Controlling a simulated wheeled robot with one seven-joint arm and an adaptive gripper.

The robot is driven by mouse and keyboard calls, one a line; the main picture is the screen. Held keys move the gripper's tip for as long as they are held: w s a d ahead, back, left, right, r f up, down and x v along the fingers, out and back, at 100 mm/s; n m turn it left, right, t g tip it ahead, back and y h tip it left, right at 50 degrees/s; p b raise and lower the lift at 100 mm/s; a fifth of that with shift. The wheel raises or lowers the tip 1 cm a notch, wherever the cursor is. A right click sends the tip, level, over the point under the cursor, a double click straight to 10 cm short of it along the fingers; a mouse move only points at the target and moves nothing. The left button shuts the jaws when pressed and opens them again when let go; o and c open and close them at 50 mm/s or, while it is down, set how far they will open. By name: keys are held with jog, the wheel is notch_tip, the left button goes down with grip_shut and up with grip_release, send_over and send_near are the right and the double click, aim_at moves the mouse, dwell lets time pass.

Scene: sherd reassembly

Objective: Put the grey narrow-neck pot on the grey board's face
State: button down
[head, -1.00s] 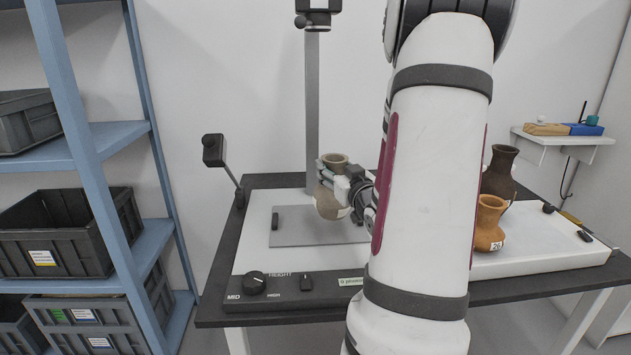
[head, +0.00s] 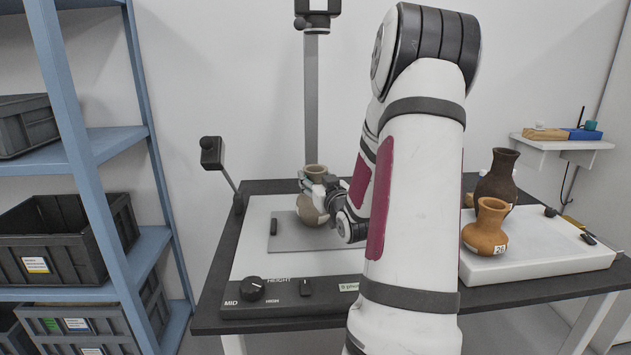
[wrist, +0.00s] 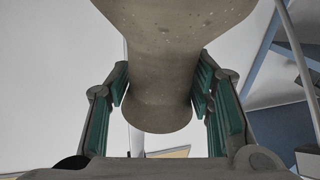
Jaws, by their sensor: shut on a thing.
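My gripper (head: 317,184) is shut on the pot's neck from the right. My arm hides part of the board's right side.
The board lies on a white-topped stand with a knob panel (head: 290,295). An upright column (head: 311,100) stands behind, a small lamp-like arm (head: 212,153) at left. Right, an orange jug (head: 485,232) and a dark brown vase (head: 497,180) stand on a white tray (head: 540,262).

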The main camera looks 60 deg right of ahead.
jog(key=shift+f, duration=0.1)
jog(key=c, duration=0.8)
grip_release()
jog(key=shift+o, duration=0.2)
jog(key=shift+s+a, duration=0.15)
jog(key=shift+s, duration=0.15)
jog(key=p+v, duration=0.7)
jog(key=v, duration=0.4)
jog(key=shift+p, duration=0.35)
jog(key=shift+s+a, duration=0.1)
jog(key=shift+a, duration=0.05)
